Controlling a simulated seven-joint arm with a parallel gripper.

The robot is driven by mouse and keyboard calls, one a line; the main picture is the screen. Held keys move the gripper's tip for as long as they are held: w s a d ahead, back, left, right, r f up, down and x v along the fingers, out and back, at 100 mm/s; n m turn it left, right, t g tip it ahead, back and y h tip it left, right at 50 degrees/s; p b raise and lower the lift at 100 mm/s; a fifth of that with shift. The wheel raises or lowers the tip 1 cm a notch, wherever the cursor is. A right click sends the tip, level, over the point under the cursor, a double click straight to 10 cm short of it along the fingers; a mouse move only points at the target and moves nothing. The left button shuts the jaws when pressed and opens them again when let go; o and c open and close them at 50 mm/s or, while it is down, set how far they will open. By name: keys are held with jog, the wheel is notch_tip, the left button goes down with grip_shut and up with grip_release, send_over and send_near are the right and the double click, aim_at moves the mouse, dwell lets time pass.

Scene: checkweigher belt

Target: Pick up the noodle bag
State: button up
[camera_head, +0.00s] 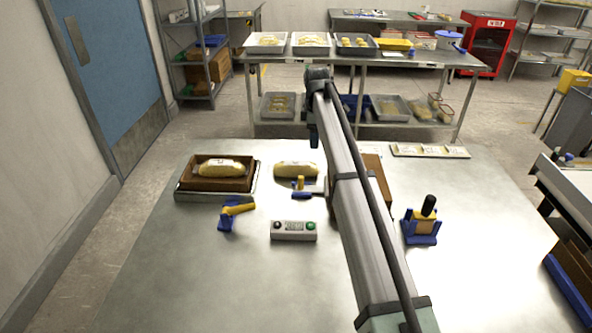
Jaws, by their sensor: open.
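Two pale yellow bags look like noodle bags. The other noodle bag (296,170) lies on the table top near the far edge, just left of my arm. My gripper (313,140) appears as a small dark part hanging down from the far end of my arm. It looks empty and above the second bag, apart from it. Its fingers are small and partly hidden by my arm.
A grey button box (293,231) and a blue-and-yellow tool (235,211) stand on the near table. A small blue-and-yellow item (301,188) sits near the second bag. A blue holder (421,227) stands right of my arm. A brown box (377,172) is partly hidden behind it.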

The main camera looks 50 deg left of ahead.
jog(key=n, duration=0.1)
send_over(295, 163)
jog(key=d, duration=0.2)
jog(key=s, duration=0.1)
jog(key=shift+g, duration=0.3)
jog(key=f, duration=0.3)
jog(key=a+f, duration=0.1)
jog(key=f, duration=0.5)
jog(key=shift+w+a, duration=0.15)
jog(key=shift+w, duration=0.2)
jog(key=shift+w+a+f, duration=0.15)
jog(key=shift+a+f, duration=0.05)
jog(key=shift+f, duration=1.05)
jog(key=shift+w+a+f, duration=0.1)
jog(key=shift+a+f, duration=0.1)
jog(key=shift+f, duration=1.05)
jog(key=c, duration=1)
jog(key=shift+r, duration=0.15)
